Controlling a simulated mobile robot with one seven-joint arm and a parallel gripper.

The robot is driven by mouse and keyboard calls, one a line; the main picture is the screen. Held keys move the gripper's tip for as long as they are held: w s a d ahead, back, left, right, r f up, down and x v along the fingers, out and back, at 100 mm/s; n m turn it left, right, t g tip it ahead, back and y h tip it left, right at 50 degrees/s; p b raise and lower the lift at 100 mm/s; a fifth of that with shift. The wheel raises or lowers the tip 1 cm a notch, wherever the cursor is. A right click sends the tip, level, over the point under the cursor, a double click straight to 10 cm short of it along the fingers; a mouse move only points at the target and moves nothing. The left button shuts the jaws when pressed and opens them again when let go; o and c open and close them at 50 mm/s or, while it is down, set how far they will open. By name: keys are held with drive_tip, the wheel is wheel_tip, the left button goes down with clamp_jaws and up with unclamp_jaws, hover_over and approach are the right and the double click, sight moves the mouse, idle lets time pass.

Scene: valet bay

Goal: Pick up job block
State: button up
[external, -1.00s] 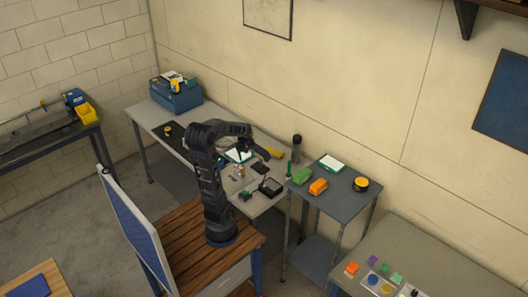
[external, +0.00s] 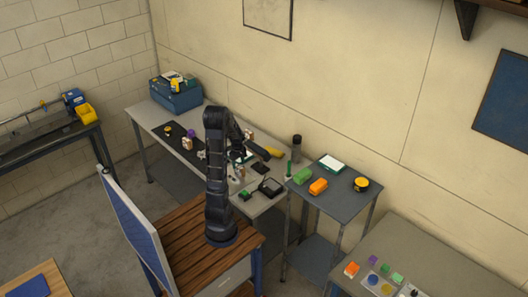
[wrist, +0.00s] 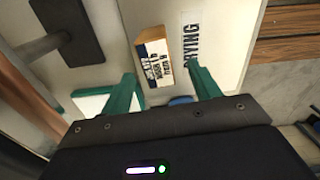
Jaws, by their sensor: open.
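The job block appears to be the small wooden block (wrist: 152,40) with a white, dark-lettered label in the wrist view. It lies on the pale bench top, just ahead of my gripper (wrist: 159,70). My gripper's green fingers are apart, with the block roughly between and beyond their tips. Nothing is held. I cannot tell how far above the block the fingers are. In the external view my gripper (external: 240,160) is low over the long workbench, and the arm hides part of that area.
A dark tool-like thing (wrist: 68,30) and a green-edged white pad (wrist: 92,104) lie left of the block. A lettered strip (wrist: 190,38) is close to its right. The bench edge and a wooden surface (wrist: 290,40) are farther right. A side table (external: 335,188) adjoins the workbench.

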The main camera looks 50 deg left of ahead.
sight(239, 166)
drive_tip(key=shift+w+d+f, duration=0.1)
drive_tip(key=shift+f, duration=1.3)
drive_tip(key=shift+w+d+f, duration=0.1)
drive_tip(key=shift+f, duration=1.3)
drive_tip(key=c, duration=1.1)
wheel_tip(239, 166, up, 20)
drive_tip(key=shift+w+r, duration=0.1)
